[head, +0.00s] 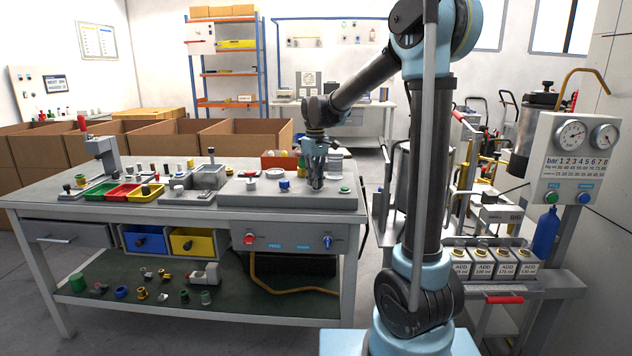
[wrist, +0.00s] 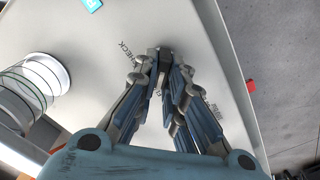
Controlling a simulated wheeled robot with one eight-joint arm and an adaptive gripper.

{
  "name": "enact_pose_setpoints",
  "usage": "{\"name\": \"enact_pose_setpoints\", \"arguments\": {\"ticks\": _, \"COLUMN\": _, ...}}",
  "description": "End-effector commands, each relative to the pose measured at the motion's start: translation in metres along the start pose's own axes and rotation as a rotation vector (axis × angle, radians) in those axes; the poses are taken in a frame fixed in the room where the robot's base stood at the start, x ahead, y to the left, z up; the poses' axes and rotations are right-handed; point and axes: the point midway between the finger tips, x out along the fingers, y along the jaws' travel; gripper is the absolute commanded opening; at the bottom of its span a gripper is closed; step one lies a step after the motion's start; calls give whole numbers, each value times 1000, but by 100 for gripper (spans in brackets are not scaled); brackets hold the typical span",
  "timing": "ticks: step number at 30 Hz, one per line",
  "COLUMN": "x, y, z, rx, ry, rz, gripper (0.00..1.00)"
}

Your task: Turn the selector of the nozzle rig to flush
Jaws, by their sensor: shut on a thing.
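My gripper (head: 316,186) points down at the flat grey nozzle rig (head: 240,196) on the right part of the workbench. In the wrist view my gripper (wrist: 164,62) is shut on the small dark selector (wrist: 164,56), which shows between the fingertips. The word CHECK (wrist: 124,51) is printed on the pale plate to the left of the selector. Another printed word (wrist: 214,111) lies to the right, too small and turned to read surely. A third marking is mostly hidden by the fingers. In the head view the fingers hide the selector.
A clear ringed cylinder (wrist: 38,88) stands close to my gripper on the left in the wrist view. A blue knob (head: 284,184) and a green button (head: 345,189) are on the rig. Colored trays (head: 122,191) stand farther left on the bench.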

Motion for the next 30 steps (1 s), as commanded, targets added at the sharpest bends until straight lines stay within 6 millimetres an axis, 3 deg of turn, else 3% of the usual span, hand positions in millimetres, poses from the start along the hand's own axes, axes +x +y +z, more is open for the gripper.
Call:
{"name": "enact_pose_setpoints", "arguments": {"ticks": 15, "x": 0, "y": 2, "z": 0, "rx": -20, "ry": -1, "rz": 3, "gripper": 0}}
{"name": "enact_pose_setpoints", "arguments": {"ticks": 16, "x": 0, "y": 2, "z": 0, "rx": -19, "ry": -1, "rz": 3, "gripper": 15}}
{"name": "enact_pose_setpoints", "arguments": {"ticks": 18, "x": 0, "y": 2, "z": 0, "rx": -19, "ry": -1, "rz": 3, "gripper": 31}}
{"name": "enact_pose_setpoints", "arguments": {"ticks": 30, "x": -3, "y": 1, "z": 0, "rx": -19, "ry": 0, "rz": 1, "gripper": 31}}
